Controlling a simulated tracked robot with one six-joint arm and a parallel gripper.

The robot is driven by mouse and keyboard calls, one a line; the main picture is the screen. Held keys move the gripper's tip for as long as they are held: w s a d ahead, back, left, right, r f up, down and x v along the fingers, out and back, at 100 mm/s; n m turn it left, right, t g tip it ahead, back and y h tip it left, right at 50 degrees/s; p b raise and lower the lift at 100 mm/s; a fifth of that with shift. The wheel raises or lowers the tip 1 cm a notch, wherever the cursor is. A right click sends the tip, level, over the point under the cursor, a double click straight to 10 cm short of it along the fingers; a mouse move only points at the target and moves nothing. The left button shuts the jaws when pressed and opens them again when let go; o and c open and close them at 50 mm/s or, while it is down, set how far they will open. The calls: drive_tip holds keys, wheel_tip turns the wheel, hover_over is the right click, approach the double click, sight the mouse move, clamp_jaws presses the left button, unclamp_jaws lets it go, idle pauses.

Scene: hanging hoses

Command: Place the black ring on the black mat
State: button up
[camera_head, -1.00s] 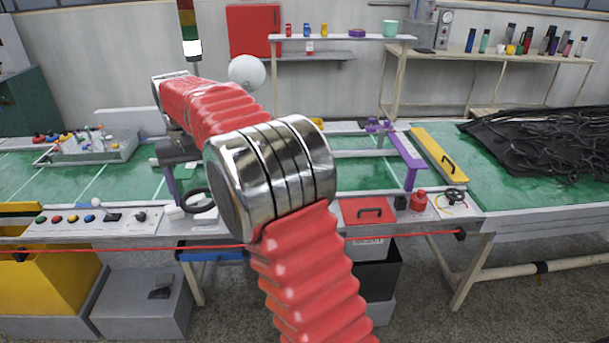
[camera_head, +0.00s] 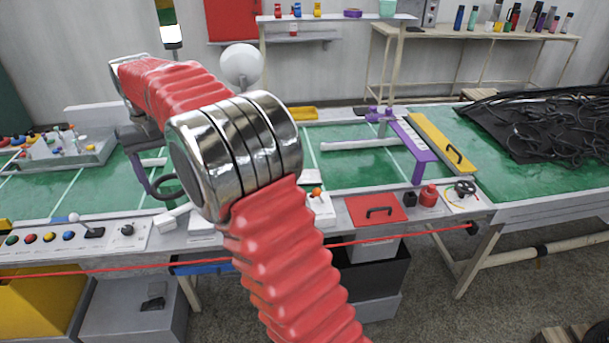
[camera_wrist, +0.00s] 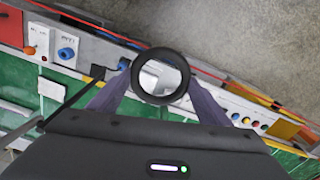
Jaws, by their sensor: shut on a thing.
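The black ring (camera_wrist: 160,100) is between the fingertips of my gripper (camera_wrist: 160,82) in the wrist view, with its hole facing the camera. My gripper is shut on it and holds it above the control-panel strip at the front of the bench. In the head view my gripper (camera_head: 148,178) is left of my arm's metal joint, small and partly hidden by the arm. The black mat (camera_head: 495,122) lies on the green bench at the far right, well away from my gripper. Tangled black hoses cover much of it.
A purple bracket (camera_head: 412,142) and a yellow bar (camera_head: 437,138) stand between my gripper and the mat. A red lid with a handle (camera_head: 375,209) and a red bottle (camera_head: 429,196) are on the front edge. A grey tray (camera_head: 62,152) with small items is at left.

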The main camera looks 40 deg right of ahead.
drive_tip(key=shift+d, duration=0.4)
